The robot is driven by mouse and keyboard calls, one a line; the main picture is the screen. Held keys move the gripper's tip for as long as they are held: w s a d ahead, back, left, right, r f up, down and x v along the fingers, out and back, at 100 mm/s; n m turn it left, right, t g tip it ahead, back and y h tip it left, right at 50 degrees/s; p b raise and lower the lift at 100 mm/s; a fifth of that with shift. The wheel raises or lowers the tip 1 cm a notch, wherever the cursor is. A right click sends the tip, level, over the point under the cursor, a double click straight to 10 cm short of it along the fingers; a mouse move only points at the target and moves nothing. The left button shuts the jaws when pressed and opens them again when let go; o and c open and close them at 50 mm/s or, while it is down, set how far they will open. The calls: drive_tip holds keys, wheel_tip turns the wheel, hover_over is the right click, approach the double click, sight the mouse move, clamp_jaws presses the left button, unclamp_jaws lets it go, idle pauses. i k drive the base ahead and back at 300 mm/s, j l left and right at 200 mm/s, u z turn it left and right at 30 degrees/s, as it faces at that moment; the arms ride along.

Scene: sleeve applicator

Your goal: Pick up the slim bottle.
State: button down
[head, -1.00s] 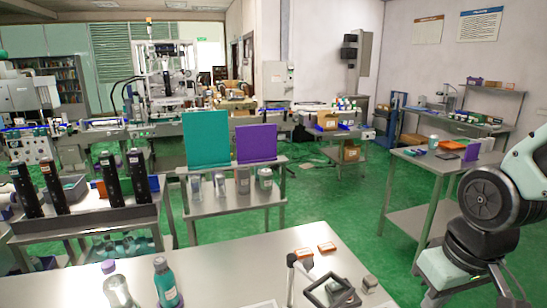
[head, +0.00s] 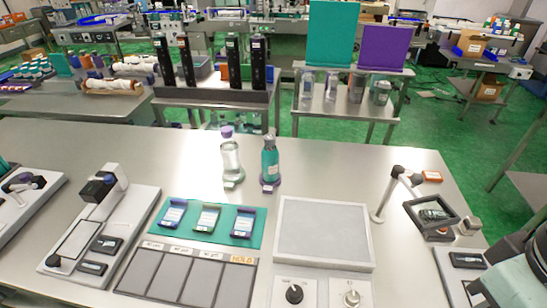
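Two bottles stand upright, side by side and apart, near the far edge of the steel table in the head view. One is a clear bottle (head: 231,158) with a purple cap and a small tag at its foot. The other is a teal bottle (head: 270,163) with a grey top, a pale label and a purple base. They look alike in width, so I cannot tell which is the slim bottle. Nothing holds either one. My gripper is outside the frame; only part of my arm shows at the lower right.
In front of the bottles lie a teal mat (head: 181,232) with several small devices, and a raised grey square plate (head: 323,236). A lamp-like stand (head: 380,208) and black frame (head: 433,216) are at right. Table around the bottles is clear.

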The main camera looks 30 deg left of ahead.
sight(269, 154)
drive_tip(key=j+u, duration=0.3)
drive_tip(key=j, duration=0.35)
drive_tip(key=i+j+u, duration=0.15)
drive_tip(key=j+u, duration=0.15)
drive_tip(key=j, duration=0.35)
